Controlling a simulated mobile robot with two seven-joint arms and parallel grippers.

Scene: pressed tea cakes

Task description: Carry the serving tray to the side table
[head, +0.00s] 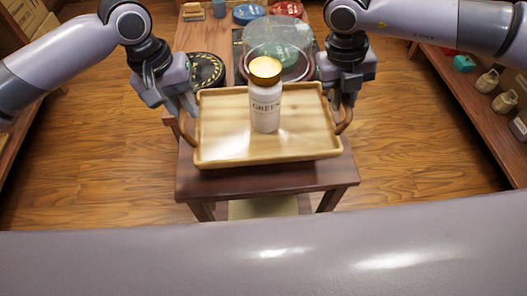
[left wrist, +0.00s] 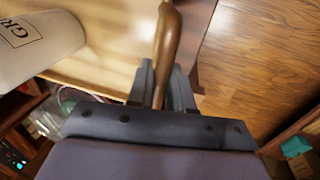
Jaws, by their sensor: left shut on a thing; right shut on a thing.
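The light wooden serving tray (head: 225,148) is level, with a curved brown handle at each end. A white canister with a gold lid (head: 265,95) stands upright on it. My left gripper (head: 187,108) is shut on the left handle (head: 186,128); the left wrist view shows this handle (left wrist: 167,40) between the fingers (left wrist: 163,88). My right gripper (head: 346,100) is shut on the right handle (head: 346,121). A small dark wooden table (head: 270,181), which I take to be the side table, is beneath the tray. I cannot tell whether the tray touches it.
Behind the tray, a clear dome (head: 279,48) covers something green, beside a black round item (head: 207,70). Blue (head: 250,13) and red (head: 286,9) round items lie farther back. Shelves with goods line both sides. Wooden floor (head: 425,140) is open left and right.

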